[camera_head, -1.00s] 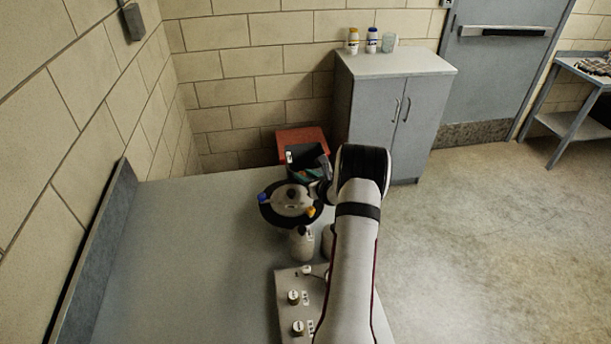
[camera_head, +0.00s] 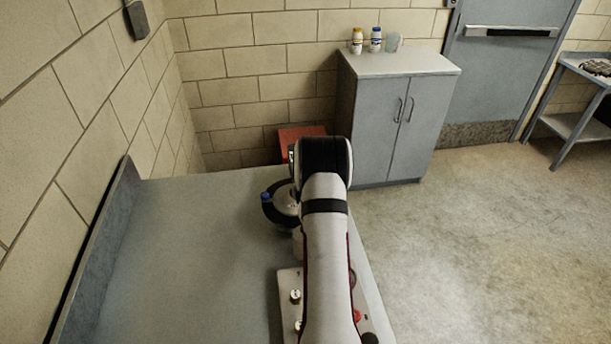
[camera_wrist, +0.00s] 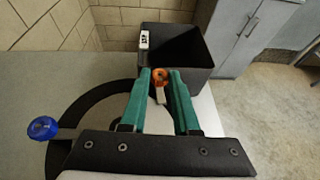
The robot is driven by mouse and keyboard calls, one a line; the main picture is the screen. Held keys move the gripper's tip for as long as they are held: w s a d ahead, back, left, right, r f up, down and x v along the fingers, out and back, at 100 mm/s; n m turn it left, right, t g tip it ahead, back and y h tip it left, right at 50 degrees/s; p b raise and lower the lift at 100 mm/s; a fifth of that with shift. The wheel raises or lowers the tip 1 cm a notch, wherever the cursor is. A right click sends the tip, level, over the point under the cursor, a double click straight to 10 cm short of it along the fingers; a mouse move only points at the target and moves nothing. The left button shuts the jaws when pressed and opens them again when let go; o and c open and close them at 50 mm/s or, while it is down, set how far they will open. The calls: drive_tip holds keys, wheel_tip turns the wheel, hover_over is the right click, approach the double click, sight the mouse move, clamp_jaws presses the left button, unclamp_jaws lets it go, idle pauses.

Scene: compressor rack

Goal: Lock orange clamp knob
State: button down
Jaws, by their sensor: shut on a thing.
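The orange clamp knob (camera_wrist: 160,77) shows in the wrist view between the tips of my gripper (camera_wrist: 161,76), whose green fingers are shut on it. A short pale stem extends from the knob toward the camera. The knob belongs to a round lidded vessel with a black ring (camera_wrist: 78,108). A blue knob (camera_wrist: 43,128) sits on the left side of the ring and shows in the head view (camera_head: 266,196). In the head view my arm hides the orange knob, my gripper and the right part of the vessel (camera_head: 285,203).
A black open bin (camera_wrist: 180,48) stands just beyond the knob. A control panel (camera_head: 288,279) with knobs lies in front of the vessel. A grey cabinet (camera_head: 395,120) with bottles stands behind right. The left part of the bench (camera_head: 190,250) is clear.

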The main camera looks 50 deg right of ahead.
drive_tip(key=c, duration=0.7)
unclamp_jaws()
drive_tip(key=shift+o, duration=0.2)
drive_tip(key=v, duration=1.6)
drive_tip(key=shift+d, duration=0.1)
